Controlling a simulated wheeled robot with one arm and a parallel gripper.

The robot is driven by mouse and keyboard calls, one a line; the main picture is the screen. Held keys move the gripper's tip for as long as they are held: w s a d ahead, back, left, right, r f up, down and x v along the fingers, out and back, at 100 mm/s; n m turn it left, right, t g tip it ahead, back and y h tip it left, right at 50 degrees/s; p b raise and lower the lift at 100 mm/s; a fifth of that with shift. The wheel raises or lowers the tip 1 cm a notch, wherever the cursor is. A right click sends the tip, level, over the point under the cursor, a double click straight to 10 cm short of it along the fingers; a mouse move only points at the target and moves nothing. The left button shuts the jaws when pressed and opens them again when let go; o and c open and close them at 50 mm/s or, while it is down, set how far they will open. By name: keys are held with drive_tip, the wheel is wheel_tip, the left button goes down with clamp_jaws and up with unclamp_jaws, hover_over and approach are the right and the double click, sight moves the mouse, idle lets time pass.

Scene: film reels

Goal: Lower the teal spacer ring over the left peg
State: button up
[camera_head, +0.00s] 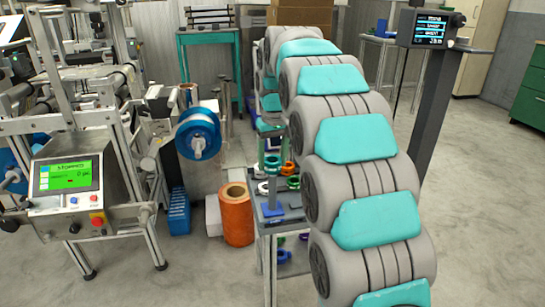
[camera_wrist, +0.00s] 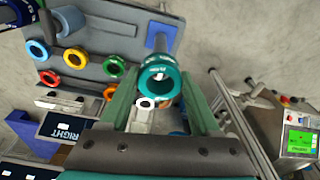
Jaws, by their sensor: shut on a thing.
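The teal spacer ring (camera_wrist: 168,84) is gripped between the two green fingers of my gripper (camera_wrist: 160,95) in the wrist view. I cannot tell whether the peg is inside the hole. In the head view my gripper (camera_head: 271,144) is partly hidden by my arm.
Several coloured rings, including a yellow one (camera_wrist: 75,85) and a green one (camera_wrist: 115,65), lie on the grey cart top (camera_wrist: 100,42). A "RIGHT" label (camera_wrist: 68,134) is at lower left. An orange roll (camera_head: 237,215) stands on the floor beside the cart.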

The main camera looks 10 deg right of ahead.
sight(272, 174)
drive_tip(key=shift+f+b, duration=0.4)
drive_tip(key=shift+f, duration=1.1)
idle(1.2)
drive_tip(key=shift+f, duration=0.3)
drive_tip(key=shift+f+b, duration=0.4)
drive_tip(key=shift+f, duration=0.35)
drive_tip(key=shift+f, duration=0.7)
drive_tip(key=shift+f+b, duration=0.35)
drive_tip(key=shift+f, duration=0.15)
drive_tip(key=o, duration=1.5)
drive_tip(key=shift+r, duration=0.1)
